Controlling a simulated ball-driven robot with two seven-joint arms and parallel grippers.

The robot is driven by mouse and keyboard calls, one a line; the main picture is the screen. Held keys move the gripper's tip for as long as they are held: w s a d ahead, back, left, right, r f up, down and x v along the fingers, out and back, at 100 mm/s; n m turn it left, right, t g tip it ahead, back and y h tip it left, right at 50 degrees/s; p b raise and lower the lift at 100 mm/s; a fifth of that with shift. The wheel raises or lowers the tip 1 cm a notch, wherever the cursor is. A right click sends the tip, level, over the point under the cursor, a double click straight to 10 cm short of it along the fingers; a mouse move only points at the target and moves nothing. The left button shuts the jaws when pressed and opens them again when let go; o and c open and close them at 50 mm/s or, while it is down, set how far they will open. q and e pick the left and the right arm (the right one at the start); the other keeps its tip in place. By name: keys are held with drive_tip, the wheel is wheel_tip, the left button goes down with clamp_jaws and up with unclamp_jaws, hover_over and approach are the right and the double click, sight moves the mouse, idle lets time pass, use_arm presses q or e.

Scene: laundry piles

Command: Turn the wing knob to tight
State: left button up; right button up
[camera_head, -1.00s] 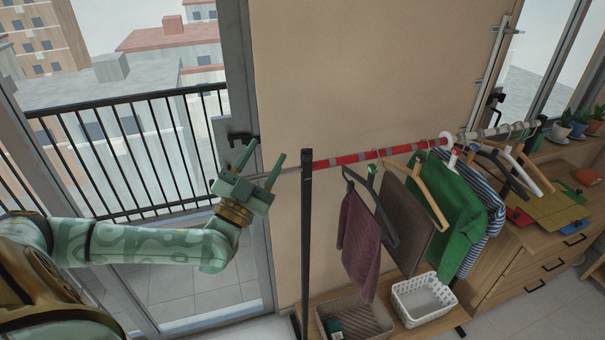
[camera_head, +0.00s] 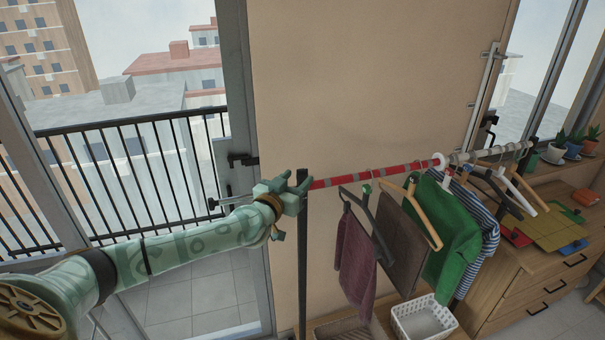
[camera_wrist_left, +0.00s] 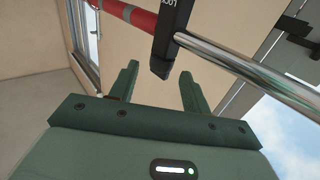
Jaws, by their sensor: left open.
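I cannot make out the wing knob for certain in either view. The clothes rack has a red and grey rail (camera_head: 365,173), which meets a black upright post (camera_head: 303,265). A bare steel rod (camera_head: 238,200) runs left from there. My left gripper (camera_head: 298,181) is at the top of the post, fingers towards the rail. In the left wrist view it (camera_wrist_left: 158,72) is open and empty. The lower end of a black block with white print (camera_wrist_left: 172,35) shows between its fingertips there, with the red rail and steel rod on either side. Contact is not clear. My right gripper is not in view.
Clothes on hangers, including a purple cloth (camera_head: 355,250) and a green top (camera_head: 440,235), hang right of the post. A white basket (camera_head: 422,322) stands below. A beige wall (camera_head: 350,90) is behind; a balcony railing (camera_head: 110,130) is at left. A wooden dresser (camera_head: 545,275) stands at right.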

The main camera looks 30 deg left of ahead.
sight(300, 176)
use_arm(q)
drive_tip(key=w, duration=0.3)
drive_tip(key=shift+a, duration=0.2)
drive_tip(key=shift+w, duration=0.45)
